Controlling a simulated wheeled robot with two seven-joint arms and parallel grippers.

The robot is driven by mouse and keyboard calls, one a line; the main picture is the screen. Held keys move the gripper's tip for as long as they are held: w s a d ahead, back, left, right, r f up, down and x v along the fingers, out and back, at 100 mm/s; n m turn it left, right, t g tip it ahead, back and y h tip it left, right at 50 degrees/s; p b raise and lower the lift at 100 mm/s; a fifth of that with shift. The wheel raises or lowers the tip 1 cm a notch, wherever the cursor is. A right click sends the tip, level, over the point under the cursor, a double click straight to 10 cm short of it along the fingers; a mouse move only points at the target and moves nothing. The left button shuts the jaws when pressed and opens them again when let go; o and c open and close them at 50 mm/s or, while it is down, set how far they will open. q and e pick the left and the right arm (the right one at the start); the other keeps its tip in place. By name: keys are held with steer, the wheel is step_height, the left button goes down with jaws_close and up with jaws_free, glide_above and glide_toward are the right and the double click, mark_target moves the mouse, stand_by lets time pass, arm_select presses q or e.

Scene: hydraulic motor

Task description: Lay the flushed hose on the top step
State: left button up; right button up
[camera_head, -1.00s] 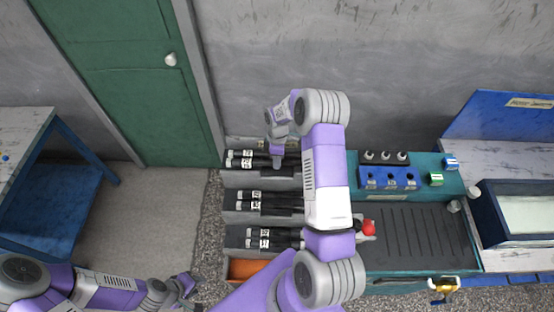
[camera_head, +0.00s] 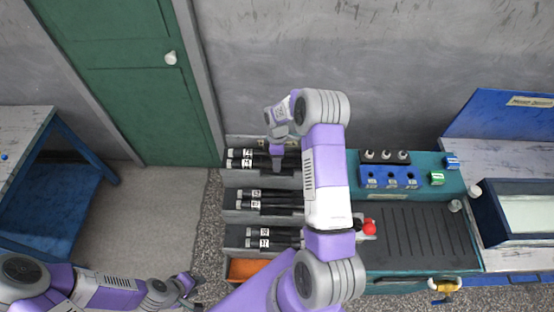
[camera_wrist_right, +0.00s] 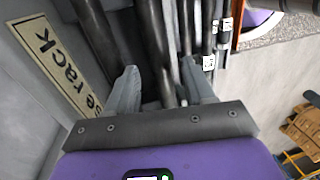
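The stepped hose rack (camera_head: 232,179) stands against the wall, and black hoses with white tags lie on its three steps. Two tagged hoses (camera_head: 247,163) lie on the top step; I cannot tell which hose is the flushed one. My right gripper (camera_head: 277,166) points down at the top step, right of those tags. In the right wrist view its fingers (camera_wrist_right: 158,78) are apart, with a dark hose (camera_wrist_right: 155,45) running between them and a gap showing. The "hose rack" label (camera_wrist_right: 60,65) is beside it. My left gripper (camera_head: 188,286) is low at the left, its fingers small and unclear.
The middle step (camera_head: 229,217) and lower step (camera_head: 233,252) hold tagged hoses, with an orange bin (camera_head: 245,269) below. A teal bench (camera_head: 420,235) with a blue socket block (camera_head: 390,177) and a red knob (camera_head: 369,228) stands right. My right arm hides part of the rack.

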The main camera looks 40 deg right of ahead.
step_height(320, 180, up, 8)
steer(key=w, duration=0.1)
steer(key=shift+d+f, duration=0.25)
steer(key=shift+d, duration=0.2)
stand_by(0.4)
